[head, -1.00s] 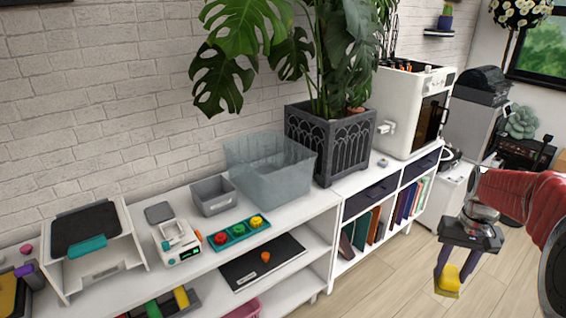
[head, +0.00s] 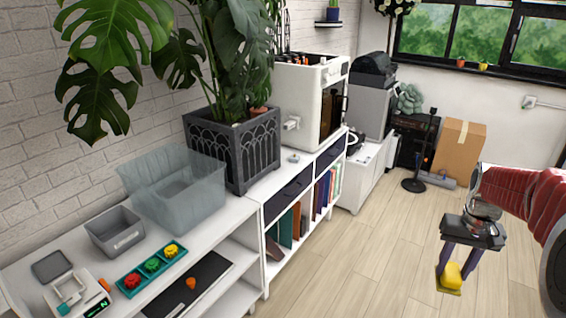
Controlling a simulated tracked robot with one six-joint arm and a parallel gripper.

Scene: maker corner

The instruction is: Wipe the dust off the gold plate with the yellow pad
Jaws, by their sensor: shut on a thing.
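My gripper (head: 457,268) is at the right of the head view, pointing down over the open floor. Its purple fingers are shut on the yellow pad (head: 452,276), which hangs at their tips, clear of the furniture. I cannot make out the gold plate in this view.
A white shelf unit runs along the brick wall. On it are a grey bin (head: 115,231), a clear tub (head: 176,192), a teal tray (head: 150,268) with coloured knobs and a dark planter (head: 235,150). A cardboard box (head: 459,152) stands at the back. The wooden floor (head: 365,255) is clear.

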